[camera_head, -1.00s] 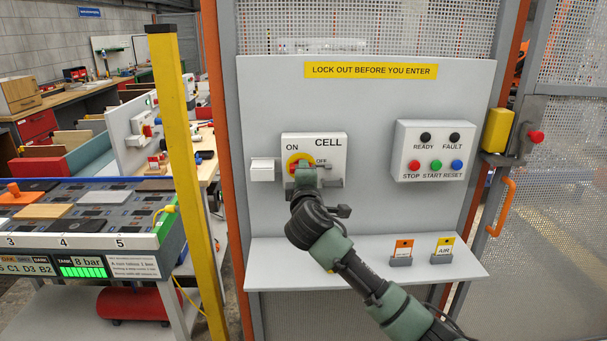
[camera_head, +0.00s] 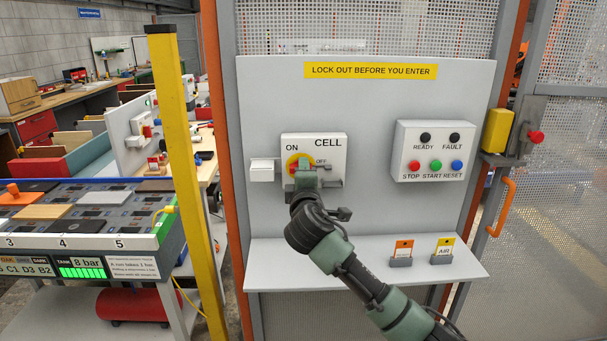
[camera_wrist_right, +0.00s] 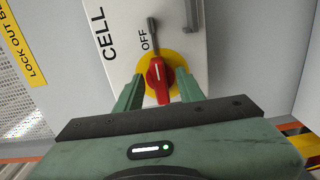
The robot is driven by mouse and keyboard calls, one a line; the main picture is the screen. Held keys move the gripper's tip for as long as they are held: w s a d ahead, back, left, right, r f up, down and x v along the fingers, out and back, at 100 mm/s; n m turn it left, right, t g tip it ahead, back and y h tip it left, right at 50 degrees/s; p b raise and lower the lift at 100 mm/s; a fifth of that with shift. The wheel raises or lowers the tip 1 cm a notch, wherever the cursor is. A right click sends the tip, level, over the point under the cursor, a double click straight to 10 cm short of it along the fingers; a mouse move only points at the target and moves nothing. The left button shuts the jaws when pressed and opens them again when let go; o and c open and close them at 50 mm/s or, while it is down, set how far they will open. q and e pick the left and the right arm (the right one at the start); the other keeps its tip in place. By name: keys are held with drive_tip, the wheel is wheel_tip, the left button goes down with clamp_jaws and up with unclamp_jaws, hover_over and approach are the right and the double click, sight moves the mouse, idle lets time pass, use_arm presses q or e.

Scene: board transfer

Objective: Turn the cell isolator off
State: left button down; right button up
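The cell isolator (camera_head: 333,145) is a pale box with ON and OFF labels and a red handle on a yellow disc. In the right wrist view the red handle (camera_wrist_right: 157,84) lies roughly along the line towards the OFF label, over the yellow disc (camera_wrist_right: 178,60). My right gripper (camera_wrist_right: 158,85) has its two green fingers spread on either side of the handle, with gaps showing. In the head view my right gripper (camera_head: 305,178) covers the lower part of the dial. My left gripper is not in view.
A push-button box (camera_head: 436,150) is on the panel to the right. A small white box (camera_head: 262,170) sits just left of the isolator. A yellow post (camera_head: 172,130) stands further left.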

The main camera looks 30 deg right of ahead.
drive_tip(key=b+v, duration=0.1)
drive_tip(key=v, duration=0.6)
drive_tip(key=shift+d, duration=0.1)
